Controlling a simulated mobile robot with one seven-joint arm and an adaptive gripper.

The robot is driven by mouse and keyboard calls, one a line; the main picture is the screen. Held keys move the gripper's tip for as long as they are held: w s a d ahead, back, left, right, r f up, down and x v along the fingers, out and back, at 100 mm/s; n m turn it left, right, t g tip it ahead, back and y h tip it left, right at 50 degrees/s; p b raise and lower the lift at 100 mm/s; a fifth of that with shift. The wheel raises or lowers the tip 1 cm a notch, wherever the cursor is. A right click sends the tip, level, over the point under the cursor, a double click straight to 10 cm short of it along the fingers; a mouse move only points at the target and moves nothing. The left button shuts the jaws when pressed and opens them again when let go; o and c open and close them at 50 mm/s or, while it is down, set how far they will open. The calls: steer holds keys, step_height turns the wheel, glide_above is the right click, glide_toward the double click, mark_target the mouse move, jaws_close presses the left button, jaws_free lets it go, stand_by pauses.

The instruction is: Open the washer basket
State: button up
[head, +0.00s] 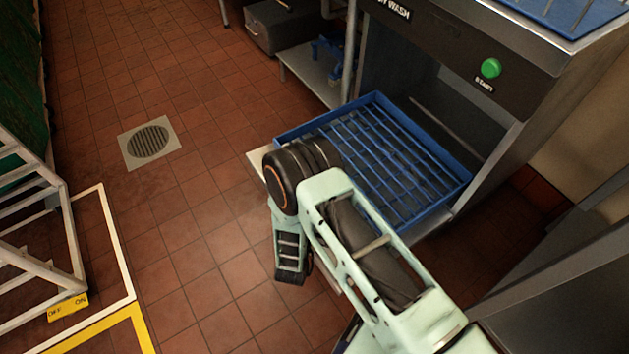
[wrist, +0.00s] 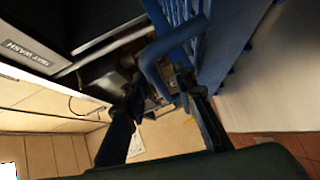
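The blue washer basket (head: 427,140), with a slatted bottom, sits in the lower opening of the washer (head: 545,75) in the head view and juts partly out. My arm crosses in front of its near left side and hides part of it. My gripper's fingers cannot be made out in the head view. In the wrist view, my gripper (wrist: 160,85) has its two dark fingers spread apart.
The washer has a green start button (head: 491,68) on its front panel. A low shelf (head: 310,80) stands at the washer's left. A pale metal rack (head: 35,235) is at the far left. Tiled floor with a drain (head: 148,142) is open between them.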

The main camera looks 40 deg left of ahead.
steer(key=v, duration=1.2)
stand_by(0.4)
